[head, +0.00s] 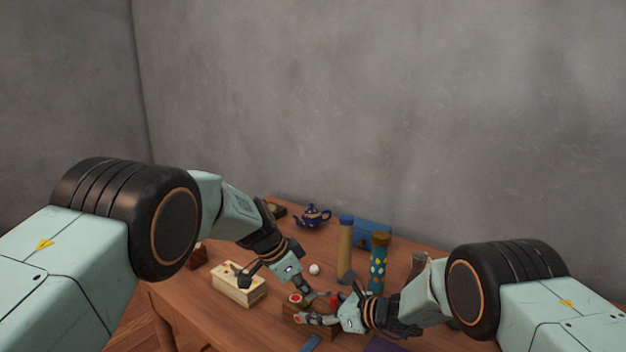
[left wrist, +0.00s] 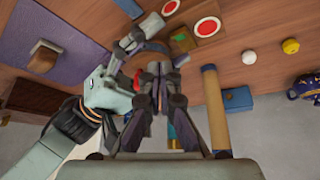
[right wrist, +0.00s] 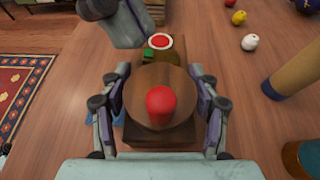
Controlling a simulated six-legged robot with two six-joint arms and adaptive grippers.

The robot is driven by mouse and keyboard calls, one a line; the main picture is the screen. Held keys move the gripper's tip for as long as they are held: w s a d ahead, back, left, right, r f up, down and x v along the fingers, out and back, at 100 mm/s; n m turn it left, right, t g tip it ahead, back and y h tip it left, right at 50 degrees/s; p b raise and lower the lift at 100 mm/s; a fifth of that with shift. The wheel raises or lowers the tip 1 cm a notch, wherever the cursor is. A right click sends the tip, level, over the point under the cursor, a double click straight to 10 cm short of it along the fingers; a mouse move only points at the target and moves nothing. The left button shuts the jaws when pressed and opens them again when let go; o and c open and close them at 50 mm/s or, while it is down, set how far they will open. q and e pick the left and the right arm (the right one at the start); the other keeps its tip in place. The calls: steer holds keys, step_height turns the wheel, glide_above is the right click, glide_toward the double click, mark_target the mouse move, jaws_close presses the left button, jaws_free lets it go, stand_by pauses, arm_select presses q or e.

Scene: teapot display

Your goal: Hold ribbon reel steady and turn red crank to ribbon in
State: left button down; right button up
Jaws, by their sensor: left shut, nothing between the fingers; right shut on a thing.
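In the right wrist view, the red crank (right wrist: 160,105) stands out from a round wooden disc on the ribbon reel (right wrist: 137,84). My right gripper (right wrist: 160,110) has one finger on each side of the disc and is shut on the reel. My left gripper (head: 308,296) is shut and empty, close to the right gripper (head: 335,312) in the head view. Its fingers point toward the reel in the left wrist view (left wrist: 155,82). It also shows above the reel in the right wrist view (right wrist: 130,30). Whether it touches the reel is unclear. The ribbon cannot be made out.
Beyond the reel is a red-and-white round button (right wrist: 160,41). A pale wooden box (head: 238,290) stands left, a white ball (head: 314,269) behind. Tan (head: 345,248) and teal dotted (head: 378,262) cylinders stand right of centre. A blue teapot (head: 312,215) is at the back.

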arm_select(q)
steer(key=shift+a, duration=0.1)
steer(key=shift+a, duration=0.3)
step_height(320, 180, up, 6)
stand_by(0.6)
steer(key=shift+s, duration=0.15)
steer(key=s+d+f, duration=0.1)
steer(key=s+f, duration=0.2)
steer(key=f, duration=0.3)
stand_by(0.6)
steer(key=shift+d, duration=0.1)
stand_by(0.5)
